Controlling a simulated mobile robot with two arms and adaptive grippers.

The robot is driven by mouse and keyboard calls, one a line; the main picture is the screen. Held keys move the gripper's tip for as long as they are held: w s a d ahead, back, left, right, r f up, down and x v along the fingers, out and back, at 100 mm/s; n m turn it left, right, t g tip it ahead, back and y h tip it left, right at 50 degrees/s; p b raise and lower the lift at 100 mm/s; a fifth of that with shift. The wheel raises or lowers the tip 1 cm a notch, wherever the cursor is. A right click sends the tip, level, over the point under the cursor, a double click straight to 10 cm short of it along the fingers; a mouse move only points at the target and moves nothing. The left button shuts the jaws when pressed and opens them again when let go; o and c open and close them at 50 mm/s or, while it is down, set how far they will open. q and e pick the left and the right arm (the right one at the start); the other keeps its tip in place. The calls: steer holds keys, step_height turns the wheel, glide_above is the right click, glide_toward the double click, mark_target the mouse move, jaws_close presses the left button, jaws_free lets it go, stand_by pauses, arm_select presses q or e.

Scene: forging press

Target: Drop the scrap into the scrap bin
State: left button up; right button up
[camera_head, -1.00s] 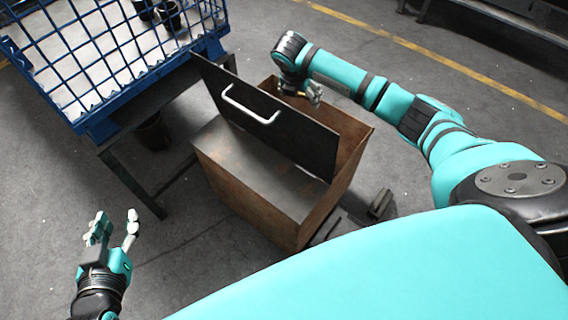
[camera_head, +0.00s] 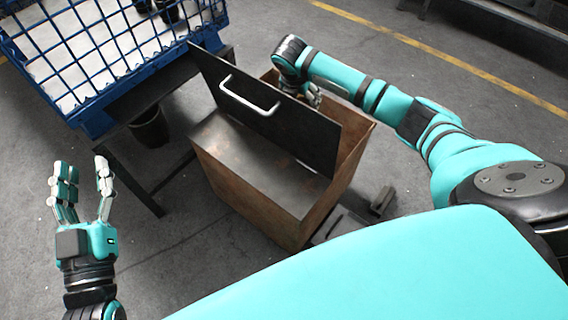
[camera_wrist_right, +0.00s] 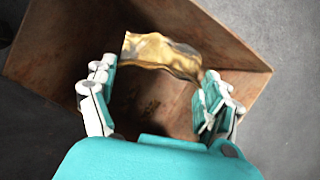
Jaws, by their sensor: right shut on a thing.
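The scrap (camera_wrist_right: 162,53) is a crumpled, gold-coloured piece in the right wrist view. My right gripper (camera_wrist_right: 158,84) is shut on it, with fingers on either side. The scrap bin (camera_head: 258,190) is a rusty brown box with a dark upright lid panel (camera_head: 270,118) carrying a light handle. My right gripper (camera_head: 314,96) is at the bin's open far section, partly hidden behind the lid panel. In the wrist view, the scrap is over the bin opening, whose rusty inner walls (camera_wrist_right: 225,35) surround it. My left gripper (camera_head: 82,182) is open and empty, left of the bin.
A blue wire-mesh crate (camera_head: 95,62) sits on a dark stand at upper left, with a black bucket (camera_head: 150,128) below. A small dark metal piece (camera_head: 382,200) lies right of the bin. The floor at lower left is clear.

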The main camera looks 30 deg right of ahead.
steer(key=o, duration=1.2)
steer(key=v, duration=1.2)
